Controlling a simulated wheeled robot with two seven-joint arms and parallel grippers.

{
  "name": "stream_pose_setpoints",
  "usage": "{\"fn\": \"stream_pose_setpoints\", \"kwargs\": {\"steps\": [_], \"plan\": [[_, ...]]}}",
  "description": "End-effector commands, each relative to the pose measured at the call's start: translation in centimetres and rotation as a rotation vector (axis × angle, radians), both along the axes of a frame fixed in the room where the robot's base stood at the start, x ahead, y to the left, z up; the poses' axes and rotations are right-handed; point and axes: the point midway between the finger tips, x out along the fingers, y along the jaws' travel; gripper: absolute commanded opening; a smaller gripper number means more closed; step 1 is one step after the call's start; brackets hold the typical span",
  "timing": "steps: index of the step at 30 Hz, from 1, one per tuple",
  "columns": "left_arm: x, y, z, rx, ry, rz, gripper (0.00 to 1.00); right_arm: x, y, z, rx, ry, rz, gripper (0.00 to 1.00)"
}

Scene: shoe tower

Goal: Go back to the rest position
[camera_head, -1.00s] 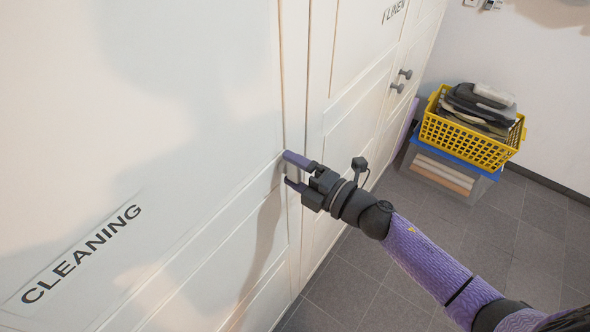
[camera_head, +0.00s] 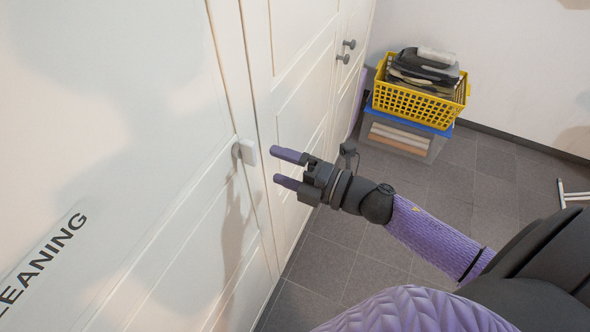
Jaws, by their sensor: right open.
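My right gripper (camera_head: 273,167) is open and empty, its two purple fingers pointing left. It is in the air just right of a small pale handle (camera_head: 247,152) on the white cabinet door (camera_head: 130,130) labelled "CLEANING", and a gap shows between fingers and handle. My right arm (camera_head: 430,235) reaches in from the lower right. My left gripper is not in view.
Further along the white cabinet, another door pair has two grey knobs (camera_head: 348,44). A yellow basket (camera_head: 415,107) with dark folded things stands on a blue-lidded box (camera_head: 400,140) by the back wall. Grey tiled floor (camera_head: 330,250) is open to the right of the cabinet.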

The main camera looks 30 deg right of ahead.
Motion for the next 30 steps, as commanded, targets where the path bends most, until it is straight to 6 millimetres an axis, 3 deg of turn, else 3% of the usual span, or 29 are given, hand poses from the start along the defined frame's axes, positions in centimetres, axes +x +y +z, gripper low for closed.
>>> {"fn": "stream_pose_setpoints", "kwargs": {"steps": [6,20,23,26,27,30], "plan": [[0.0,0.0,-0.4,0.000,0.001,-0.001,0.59,-2.4,-1.8,-0.1,-0.001,0.000,0.001,1.00],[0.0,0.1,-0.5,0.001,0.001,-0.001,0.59,-2.5,-2.0,-0.3,0.004,0.007,-0.006,1.00],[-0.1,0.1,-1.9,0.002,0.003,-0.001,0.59,-2.0,-3.5,-4.4,0.065,0.110,-0.102,1.00],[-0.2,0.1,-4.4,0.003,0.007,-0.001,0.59,-2.4,-6.4,-13.6,0.203,0.349,-0.320,1.00],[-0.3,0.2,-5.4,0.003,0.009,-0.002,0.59,-3.2,-7.5,-17.9,0.265,0.461,-0.421,1.00],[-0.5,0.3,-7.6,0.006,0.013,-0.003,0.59,-6.9,-9.1,-28.0,0.405,0.733,-0.665,1.00]]}}
